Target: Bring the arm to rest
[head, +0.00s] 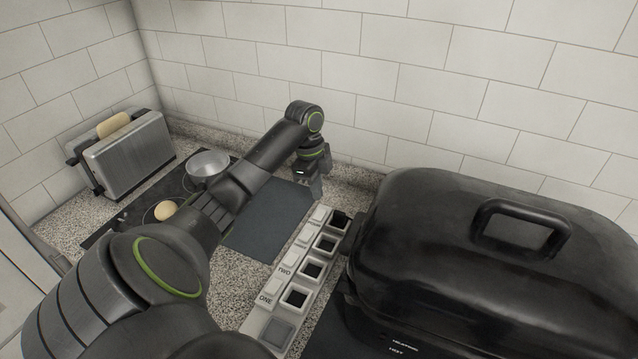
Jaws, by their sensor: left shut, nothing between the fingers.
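My left arm comes in from the lower left and reaches over the counter toward the back wall. My left gripper (315,188) points down above the counter, near the far end of a labelled row of small compartments. Its fingers are together and nothing shows between them. The dark grey mat (268,232) lies just left of and below the gripper, partly hidden by my arm. My right gripper is not in the picture.
A large black roaster (440,230) with a handled lid fills the right. The compartment row (262,318) stands beside it. A toaster (130,160) holding bread, a metal bowl (208,164) and a round, pale, egg-like item (165,210) are at the left. Tiled walls close off the back.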

